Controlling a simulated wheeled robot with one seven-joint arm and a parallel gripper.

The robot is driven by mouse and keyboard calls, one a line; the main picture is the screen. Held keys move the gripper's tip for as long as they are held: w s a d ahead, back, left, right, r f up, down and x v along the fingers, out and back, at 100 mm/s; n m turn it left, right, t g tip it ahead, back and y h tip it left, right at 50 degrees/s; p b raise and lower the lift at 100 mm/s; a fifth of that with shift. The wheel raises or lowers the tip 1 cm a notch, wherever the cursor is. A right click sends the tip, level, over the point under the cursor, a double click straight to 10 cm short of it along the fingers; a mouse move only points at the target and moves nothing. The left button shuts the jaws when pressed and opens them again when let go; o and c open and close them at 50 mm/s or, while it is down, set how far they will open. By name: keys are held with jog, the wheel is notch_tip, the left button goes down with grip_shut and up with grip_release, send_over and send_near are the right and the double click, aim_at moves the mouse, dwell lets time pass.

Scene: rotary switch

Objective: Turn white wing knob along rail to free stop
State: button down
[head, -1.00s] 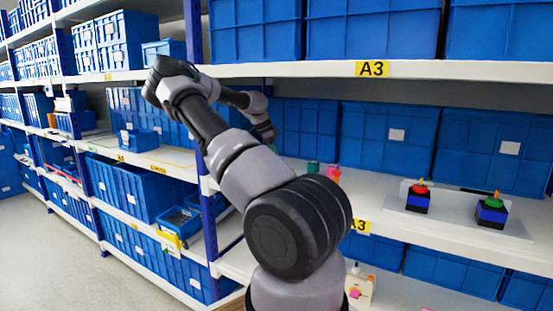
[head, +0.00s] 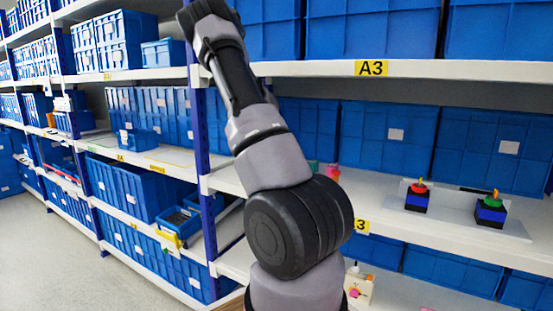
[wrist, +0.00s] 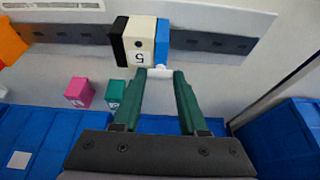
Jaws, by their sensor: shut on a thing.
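The white wing knob (wrist: 160,73) shows in the wrist view as a small pale piece at the near side of a block (wrist: 140,40). The block is black, cream with a "5", and blue. It sits against a pale panel with a dark slotted rail (wrist: 215,43) running across it. My gripper (wrist: 160,76) has green fingers, shut on the white knob from both sides. The fingertips hide part of the knob, so its angle is hard to tell. In the head view my arm hides the gripper and this knob.
A magenta block (wrist: 79,93) and a green block (wrist: 115,94) stand left of my fingers, and an orange piece (wrist: 12,42) farther left. Blue bins (wrist: 285,140) lie near. In the head view, red-topped (head: 417,197) and green-topped (head: 491,210) switches stand on the right shelf.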

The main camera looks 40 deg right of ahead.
jog(key=shift+d+r, duration=0.1)
dwell(0.3)
jog(key=shift+c, duration=2.2)
grip_release()
jog(key=shift+r, duration=0.1)
jog(key=s+a, duration=0.5)
jog(key=a, duration=0.6)
jog(key=shift+a+r, duration=0.2)
jog(key=shift+r, duration=0.2)
jog(key=shift+a, duration=0.1)
